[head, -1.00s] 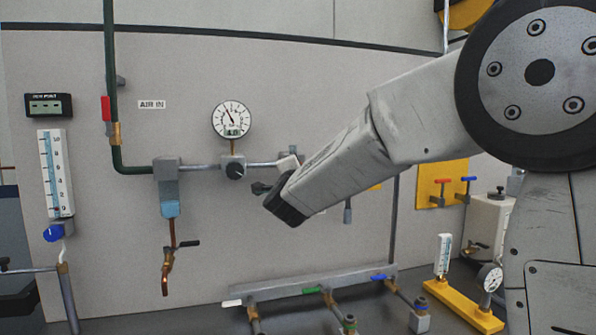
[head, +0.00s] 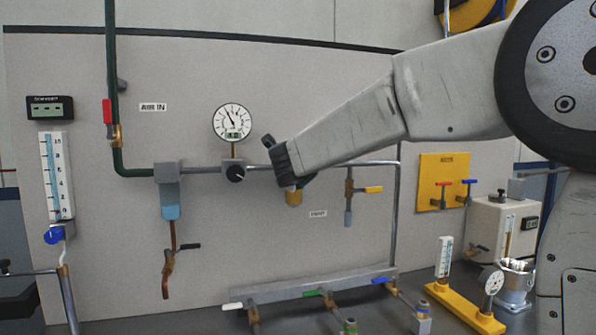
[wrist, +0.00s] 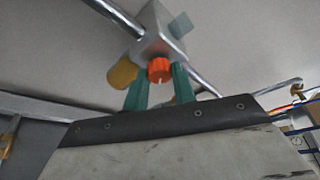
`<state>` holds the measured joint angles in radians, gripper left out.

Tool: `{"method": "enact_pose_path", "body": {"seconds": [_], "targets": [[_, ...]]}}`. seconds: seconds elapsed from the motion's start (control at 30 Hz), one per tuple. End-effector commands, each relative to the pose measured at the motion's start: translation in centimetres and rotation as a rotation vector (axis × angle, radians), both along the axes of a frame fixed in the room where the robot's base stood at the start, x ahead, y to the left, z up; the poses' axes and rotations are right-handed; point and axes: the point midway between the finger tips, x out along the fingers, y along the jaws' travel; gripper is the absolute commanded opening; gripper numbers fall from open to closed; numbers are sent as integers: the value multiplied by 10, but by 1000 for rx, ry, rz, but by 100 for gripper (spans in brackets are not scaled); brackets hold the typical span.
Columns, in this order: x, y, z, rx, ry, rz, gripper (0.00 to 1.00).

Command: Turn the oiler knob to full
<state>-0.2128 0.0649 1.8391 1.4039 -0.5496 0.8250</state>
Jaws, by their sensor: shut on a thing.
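The oiler is a grey metal block (wrist: 162,40) on the horizontal pipe, with an amber bowl (wrist: 122,73) and a small clear blue-green piece (wrist: 181,25). Its orange knob (wrist: 160,70) faces the wrist camera. My gripper (wrist: 159,80) has its two green fingers on either side of this knob and is shut on it. In the head view my gripper (head: 277,160) is at the pipe, right of the round gauge. There the amber bowl (head: 293,197) shows below it; the block and knob are hidden behind my wrist. I cannot read the knob's setting.
A regulator with a black knob (head: 235,173) and a gauge (head: 232,122) sits close left on the pipe. A yellow-handled valve (head: 372,189) hangs to the right. A manifold (head: 310,281) with coloured levers lies below. The panel between is clear.

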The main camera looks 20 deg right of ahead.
Motion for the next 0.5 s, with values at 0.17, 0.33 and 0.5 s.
{"method": "enact_pose_path", "body": {"seconds": [0.17,0.33,0.5], "targets": [[0,-1,0,168,2,-1,4],[0,-3,1,328,2,-2,4],[0,-4,1,477,1,-3,4]]}}
